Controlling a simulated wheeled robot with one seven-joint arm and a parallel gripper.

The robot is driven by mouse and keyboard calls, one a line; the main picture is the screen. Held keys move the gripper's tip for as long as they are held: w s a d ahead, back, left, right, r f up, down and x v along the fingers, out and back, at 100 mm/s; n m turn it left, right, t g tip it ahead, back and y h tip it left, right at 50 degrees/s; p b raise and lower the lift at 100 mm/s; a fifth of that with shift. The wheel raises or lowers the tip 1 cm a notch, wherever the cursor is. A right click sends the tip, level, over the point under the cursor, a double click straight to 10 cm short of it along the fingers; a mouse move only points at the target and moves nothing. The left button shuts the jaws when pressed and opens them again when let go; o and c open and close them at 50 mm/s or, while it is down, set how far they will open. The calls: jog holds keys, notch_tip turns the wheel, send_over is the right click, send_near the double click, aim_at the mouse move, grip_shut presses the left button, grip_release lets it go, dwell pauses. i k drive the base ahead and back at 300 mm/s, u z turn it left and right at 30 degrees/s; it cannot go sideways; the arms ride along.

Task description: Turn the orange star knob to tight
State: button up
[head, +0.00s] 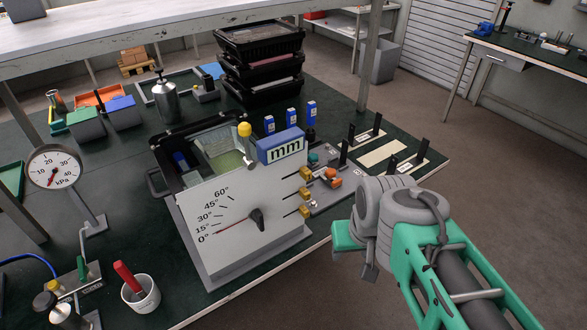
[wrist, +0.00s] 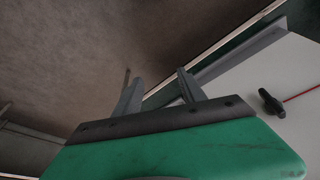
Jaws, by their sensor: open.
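A small orange knob (head: 331,174) sits on a grey fixture (head: 322,195) behind the right side of the dial panel in the head view. It is too small there to read its star shape or any tight mark. My gripper (head: 369,272) hangs past the table's front edge, nearer the camera and to the right of the panel. It is well apart from the orange knob. In the wrist view my gripper (wrist: 157,84) has its two fingers spread with nothing between them. The orange knob does not show in the wrist view.
A white angle panel (head: 230,215) with a black pointer knob (head: 257,219) stands left of my gripper; that knob also shows in the wrist view (wrist: 271,102). Brass fittings (head: 305,192) stick out from its right side. Black uprights (head: 343,153) stand beyond the orange knob. Open floor (head: 480,200) lies right.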

aim_at(331, 174)
jog(key=z, duration=1.3)
jog(key=i, duration=0.65)
jog(key=u, duration=3.7)
